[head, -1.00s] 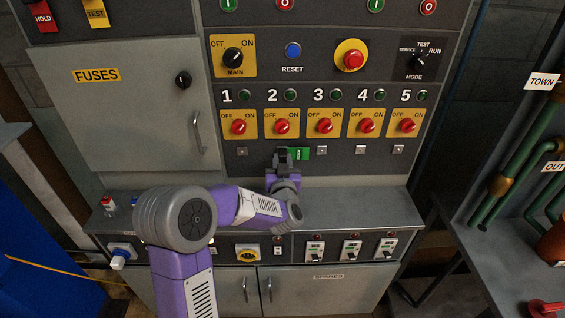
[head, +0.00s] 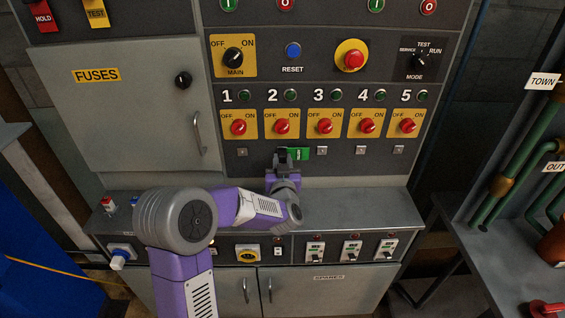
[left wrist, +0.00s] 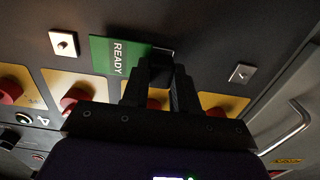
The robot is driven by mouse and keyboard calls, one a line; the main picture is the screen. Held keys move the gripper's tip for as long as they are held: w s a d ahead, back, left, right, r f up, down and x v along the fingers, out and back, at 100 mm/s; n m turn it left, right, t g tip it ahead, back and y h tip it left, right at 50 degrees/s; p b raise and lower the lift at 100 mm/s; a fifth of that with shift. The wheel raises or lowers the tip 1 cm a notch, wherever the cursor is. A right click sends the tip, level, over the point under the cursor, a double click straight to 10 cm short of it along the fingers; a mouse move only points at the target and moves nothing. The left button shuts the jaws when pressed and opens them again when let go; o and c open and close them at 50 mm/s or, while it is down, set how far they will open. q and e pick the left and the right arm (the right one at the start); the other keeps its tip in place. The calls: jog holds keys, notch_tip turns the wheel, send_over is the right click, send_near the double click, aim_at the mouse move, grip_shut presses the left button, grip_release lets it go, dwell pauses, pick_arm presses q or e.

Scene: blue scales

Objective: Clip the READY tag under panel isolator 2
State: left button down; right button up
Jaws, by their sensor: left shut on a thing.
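The green READY tag (head: 300,154) is at the panel just below isolator 2 (head: 282,127). It also shows in the left wrist view (left wrist: 116,56), where its lettering runs sideways. My left gripper (head: 283,156) is shut on the tag's dark end, and its fingers also show in the left wrist view (left wrist: 160,68). The clip under isolator 2 is hidden behind the gripper, so I cannot tell whether the tag sits in it. My right gripper is not in view.
Bare square clips sit under isolator 1 (head: 242,152) and isolator 3 (head: 322,151), either side of my gripper. A grey ledge (head: 350,209) juts out below the panel. The fuse cupboard's handle (head: 199,133) sticks out at left.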

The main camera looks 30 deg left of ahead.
pick_arm(q)
jog(key=shift+w+a, duration=0.2)
jog(key=shift+w, duration=0.2)
jog(key=c, duration=0.8)
grip_release()
jog(key=shift+p+v, duration=0.55)
jog(key=shift+v, duration=3.25)
jog(key=shift+a, duration=0.1)
